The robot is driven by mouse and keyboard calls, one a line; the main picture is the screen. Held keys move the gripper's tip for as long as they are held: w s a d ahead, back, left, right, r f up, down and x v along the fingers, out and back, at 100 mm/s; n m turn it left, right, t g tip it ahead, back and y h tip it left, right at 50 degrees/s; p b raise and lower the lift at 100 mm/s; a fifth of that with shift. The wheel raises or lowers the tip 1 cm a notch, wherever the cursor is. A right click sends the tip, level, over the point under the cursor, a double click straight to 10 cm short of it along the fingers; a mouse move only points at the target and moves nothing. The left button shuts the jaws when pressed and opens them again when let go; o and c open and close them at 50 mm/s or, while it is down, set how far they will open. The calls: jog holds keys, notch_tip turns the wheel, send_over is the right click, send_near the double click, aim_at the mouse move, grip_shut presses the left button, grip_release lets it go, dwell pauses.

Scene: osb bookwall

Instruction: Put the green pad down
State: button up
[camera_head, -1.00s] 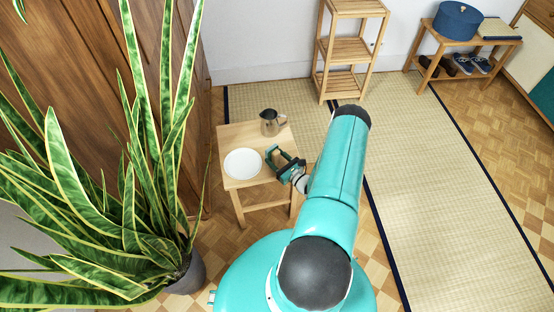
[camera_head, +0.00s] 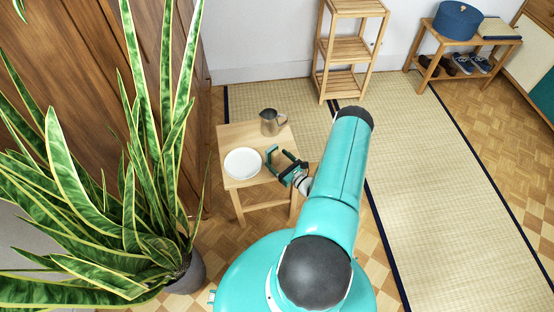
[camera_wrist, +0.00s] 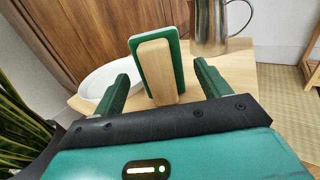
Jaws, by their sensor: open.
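The green pad (camera_wrist: 177,58), with a pale wooden grip block (camera_wrist: 156,72) on its near face, shows upright in the wrist view between my fingers. My gripper (camera_wrist: 160,88) is open, with a gap on each side of the grip block. Whether the pad's lower edge touches the stool is hidden. In the head view my gripper (camera_head: 280,160) is over the right part of the small wooden stool (camera_head: 235,137), and the pad is hard to make out. A white plate (camera_head: 242,163) lies left of the gripper. A metal pitcher (camera_head: 269,124) stands behind it.
A tall potted plant (camera_head: 130,190) stands close on the left, beside a wooden panel (camera_head: 170,60). A slatted shelf (camera_head: 343,50) and a bench (camera_head: 440,68) with a blue round box (camera_head: 457,20) are at the back. The tatami mat (camera_head: 420,150) on the right is clear.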

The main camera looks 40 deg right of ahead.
jog(key=s, duration=1.1)
jog(key=w+a+r+n+g+y, duration=0.25)
jog(key=w+r+n+y, duration=0.25)
jog(key=r, duration=0.3)
jog(key=w+a+r+n+g+y, duration=0.1)
jog(key=w+a+r+n+y, duration=0.25)
jog(key=r, duration=0.35)
jog(key=w+a+r+n+g+y, duration=0.35)
jog(key=a+r+n+g, duration=0.65)
jog(key=r, duration=0.4)
jog(key=s+a+r+n+h, duration=0.4)
jog(key=s+a+r+n, duration=0.1)
jog(key=r, duration=0.3)
jog(key=s+a+r+n+h, duration=0.4)
jog(key=s+a+r+n, duration=0.1)
jog(key=r, duration=0.3)
jog(key=s+a+r+n+t+h, duration=0.1)
jog(key=s+a+r+n+h, duration=0.3)
jog(key=r+n, duration=0.3)
jog(key=shift+s+a+r, duration=0.45)
jog(key=shift+s+r, duration=0.45)
jog(key=shift+d+n, duration=0.1)
jog(key=shift+n, duration=0.15)
